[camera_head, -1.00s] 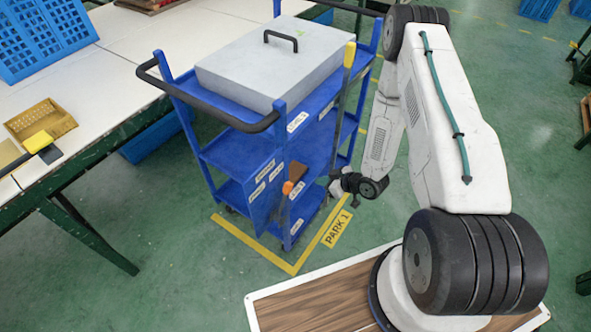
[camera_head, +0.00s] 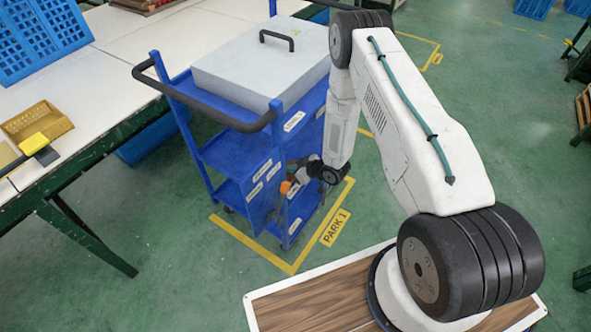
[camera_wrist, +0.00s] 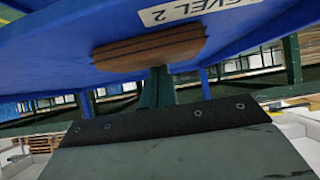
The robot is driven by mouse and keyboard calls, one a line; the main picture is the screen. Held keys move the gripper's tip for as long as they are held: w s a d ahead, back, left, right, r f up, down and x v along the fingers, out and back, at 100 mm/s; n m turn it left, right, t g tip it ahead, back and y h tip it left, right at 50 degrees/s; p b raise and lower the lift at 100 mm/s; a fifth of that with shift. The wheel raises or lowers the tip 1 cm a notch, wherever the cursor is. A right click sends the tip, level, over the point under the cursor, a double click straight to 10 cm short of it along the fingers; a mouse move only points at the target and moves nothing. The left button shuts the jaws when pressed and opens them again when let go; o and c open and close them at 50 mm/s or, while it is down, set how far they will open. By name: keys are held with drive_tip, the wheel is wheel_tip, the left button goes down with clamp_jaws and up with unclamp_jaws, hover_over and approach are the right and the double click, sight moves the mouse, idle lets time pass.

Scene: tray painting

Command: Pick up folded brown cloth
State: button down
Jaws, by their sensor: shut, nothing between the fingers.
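The folded brown cloth (camera_wrist: 150,48) shows in the wrist view as a brown, layered, rounded bundle on a blue shelf marked LEVEL 2, which appears upside down. My gripper (camera_wrist: 158,78) has its dark greenish fingers together, empty, pointing at the cloth's near edge; I cannot tell whether they touch it. In the head view my gripper (camera_head: 303,170) is at the middle shelf of the blue cart (camera_head: 226,150) and hides most of the cloth.
A grey lidded box (camera_head: 262,66) with a black handle fills the cart's top. An orange-tipped item (camera_head: 286,188) hangs close by my gripper. A white table (camera_head: 100,70) with a yellow basket (camera_head: 38,119) stands left.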

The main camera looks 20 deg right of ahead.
drive_tip(key=shift+s+f, duration=0.25)
drive_tip(key=shift+f, duration=0.05)
